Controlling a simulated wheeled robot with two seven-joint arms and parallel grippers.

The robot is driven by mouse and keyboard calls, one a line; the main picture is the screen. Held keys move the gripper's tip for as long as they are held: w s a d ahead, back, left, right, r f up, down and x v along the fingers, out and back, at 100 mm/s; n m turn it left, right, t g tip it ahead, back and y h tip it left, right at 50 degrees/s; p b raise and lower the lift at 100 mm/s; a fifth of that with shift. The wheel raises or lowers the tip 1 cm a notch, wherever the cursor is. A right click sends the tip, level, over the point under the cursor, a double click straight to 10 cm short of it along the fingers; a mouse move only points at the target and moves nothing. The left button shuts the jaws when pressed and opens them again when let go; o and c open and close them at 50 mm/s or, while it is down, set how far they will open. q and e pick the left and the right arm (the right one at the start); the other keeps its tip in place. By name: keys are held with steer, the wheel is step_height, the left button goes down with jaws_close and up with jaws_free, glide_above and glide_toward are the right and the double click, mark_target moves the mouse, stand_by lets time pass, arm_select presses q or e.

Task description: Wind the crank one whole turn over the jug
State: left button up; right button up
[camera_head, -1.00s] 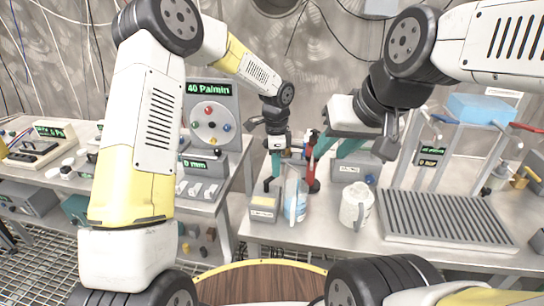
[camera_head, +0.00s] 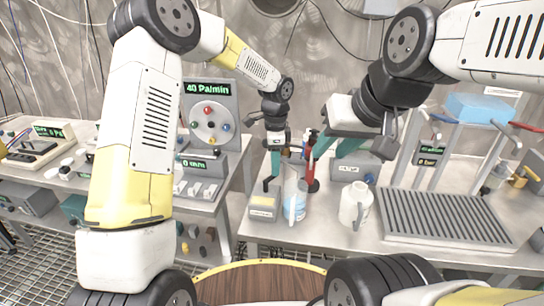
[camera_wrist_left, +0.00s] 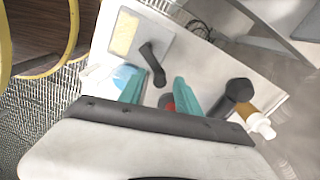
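A grey box with a pale yellow panel (camera_head: 263,203) stands at the bench's front left. The black crank (camera_wrist_left: 153,62) is beside that panel in the left wrist view and appears as a dark bent arm (camera_head: 268,184) in the head view. A clear jug with blue contents (camera_head: 294,202) stands to the box's right. My left gripper (camera_head: 275,163) is above the box. Its teal fingers are apart in the left wrist view (camera_wrist_left: 159,77), with the crank's end in the gap; contact is unclear. My right gripper (camera_head: 337,147) has its teal fingers apart above the bench, with nothing visible between them.
A white handled jug (camera_head: 354,206) stands right of the clear one. A red bottle (camera_head: 311,172) stands behind. A ribbed grey tray (camera_head: 445,217) fills the bench's right side. A panel with coloured knobs (camera_head: 210,122) stands at the left. A round wooden top (camera_head: 260,280) is in front.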

arm_select(q)
step_height(320, 180, up, 6)
steer(key=shift+r, duration=0.25)
steer(key=shift+a+r, duration=0.15)
steer(key=shift+r, duration=0.1)
steer(key=s+a+r+n+t, duration=0.3)
steer(key=s+a+r+n, duration=0.5)
steer(key=s+a+r, duration=0.3)
steer(key=s+a+r+n+t+h, duration=0.1)
steer(key=s+a+n, duration=0.3)
steer(key=s, duration=0.3)
steer(key=s+a+r+n+t+h, duration=0.1)
steer(key=s+a+r+n+t, duration=0.1)
steer(key=s+a+n, duration=0.2)
steer(key=s+n, duration=0.1)
steer(key=s, duration=0.2)
steer(key=shift+s+a+n, duration=0.15)
steer(key=shift+n, duration=0.15)
